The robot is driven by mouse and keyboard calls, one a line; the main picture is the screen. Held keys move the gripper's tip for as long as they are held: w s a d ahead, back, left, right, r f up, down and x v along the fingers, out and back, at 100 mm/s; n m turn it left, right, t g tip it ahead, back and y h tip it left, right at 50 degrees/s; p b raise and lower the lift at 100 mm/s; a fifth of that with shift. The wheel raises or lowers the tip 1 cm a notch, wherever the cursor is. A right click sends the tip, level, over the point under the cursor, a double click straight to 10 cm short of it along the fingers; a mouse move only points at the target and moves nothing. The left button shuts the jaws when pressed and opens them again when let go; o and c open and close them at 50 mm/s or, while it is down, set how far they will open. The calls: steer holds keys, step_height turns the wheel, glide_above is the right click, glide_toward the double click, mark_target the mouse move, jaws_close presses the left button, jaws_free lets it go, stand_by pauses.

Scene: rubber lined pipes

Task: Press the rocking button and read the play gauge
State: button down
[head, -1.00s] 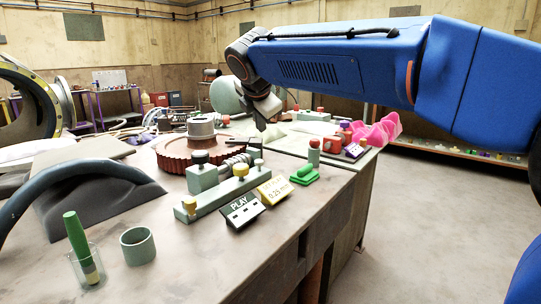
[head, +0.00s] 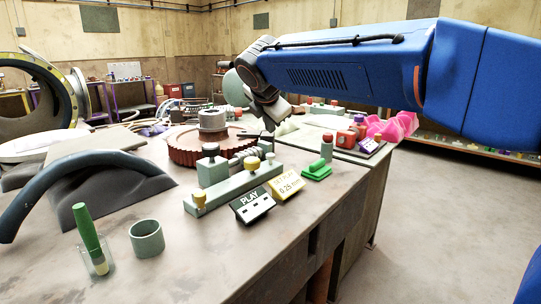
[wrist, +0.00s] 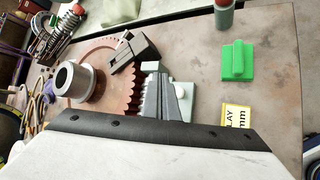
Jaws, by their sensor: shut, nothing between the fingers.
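The play gauge (head: 251,207) is a tilted black panel lettered PLAY, with two pale marks on its face that I cannot read as a value. Beside it a yellow sign (head: 286,186) shows 0.25 mm. Behind them a pale green fixture (head: 230,190) carries yellow knobs, a dark-topped post and a worm shaft against a red-brown gear wheel (head: 190,155). I cannot tell which part is the rocking button. My gripper (head: 269,122) is shut and empty above the bench behind the fixture. In the wrist view its fingers (wrist: 160,97) point toward the gear side, partly hiding the fixture.
A green block (head: 317,171) and a red-capped bottle (head: 326,146) stand right of the signs. A green cup (head: 147,238), a glass with a green stick (head: 96,262) and a dark curved hose (head: 60,181) are at left. The bench front is clear.

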mark_target(270, 156)
steer(key=shift+f, duration=2.6)
steer(key=shift+f, duration=0.2)
steer(key=shift+f, duration=0.25)
steer(key=shift+f, duration=0.6)
stand_by(1.2)
steer(key=shift+r, duration=1.05)
steer(key=shift+r, duration=2.5)
